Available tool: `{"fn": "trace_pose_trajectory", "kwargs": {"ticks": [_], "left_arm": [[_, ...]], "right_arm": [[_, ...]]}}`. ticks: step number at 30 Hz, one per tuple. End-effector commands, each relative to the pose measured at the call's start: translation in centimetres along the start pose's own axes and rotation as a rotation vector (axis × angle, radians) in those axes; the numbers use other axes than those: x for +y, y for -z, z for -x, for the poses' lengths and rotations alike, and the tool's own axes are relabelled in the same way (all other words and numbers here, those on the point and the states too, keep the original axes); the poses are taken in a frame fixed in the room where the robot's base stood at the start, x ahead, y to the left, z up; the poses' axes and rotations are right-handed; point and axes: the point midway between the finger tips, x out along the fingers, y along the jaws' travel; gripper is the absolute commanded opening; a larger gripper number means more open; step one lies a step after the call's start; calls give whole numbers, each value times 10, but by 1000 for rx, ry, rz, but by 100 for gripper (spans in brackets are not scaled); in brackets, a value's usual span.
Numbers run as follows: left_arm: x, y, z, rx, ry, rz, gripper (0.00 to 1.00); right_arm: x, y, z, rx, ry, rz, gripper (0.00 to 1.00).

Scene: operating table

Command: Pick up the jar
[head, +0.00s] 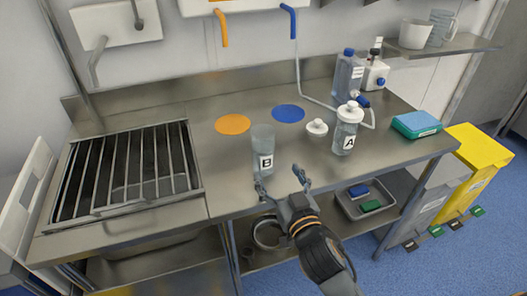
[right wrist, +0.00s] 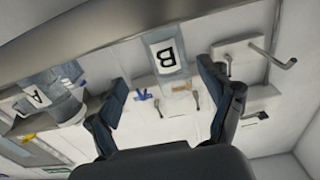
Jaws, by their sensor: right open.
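A clear open jar labelled B (head: 263,150) stands upright on the steel table near its front edge. A clear jar labelled A (head: 345,132) with a white lid on it stands to its right. A loose white lid (head: 317,127) lies between them. My right gripper (head: 280,185) is open and empty at the table's front edge, just in front of jar B and apart from it. In the right wrist view, which is upside down, jar B (right wrist: 168,55) shows beyond and between the open fingers (right wrist: 163,82), and jar A (right wrist: 45,98) is at the left. My left gripper is not seen.
The steel table (head: 220,190) has an orange disc (head: 233,124) and a blue disc (head: 288,113) behind jar B. A sink with a grate (head: 125,175) is at the left. Bottles (head: 348,78) and a sponge pack (head: 416,124) are at the right. A tray (head: 366,205) sits on the lower shelf.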

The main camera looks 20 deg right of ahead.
Motion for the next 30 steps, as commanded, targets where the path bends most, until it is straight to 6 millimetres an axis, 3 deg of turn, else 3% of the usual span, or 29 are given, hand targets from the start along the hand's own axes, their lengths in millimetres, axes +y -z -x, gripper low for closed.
{"fn": "trace_pose_trajectory", "kwargs": {"ticks": [3,11,19,29,30], "left_arm": [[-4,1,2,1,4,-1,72],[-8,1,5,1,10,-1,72],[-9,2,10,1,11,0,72],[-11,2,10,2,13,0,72],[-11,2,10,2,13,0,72]], "right_arm": [[0,0,-18,0,1,2,80],[-2,0,-35,-1,0,0,80],[-7,0,-73,0,0,1,80],[-7,-2,-80,-2,0,1,80],[-7,-2,-80,-2,0,1,74]]}}
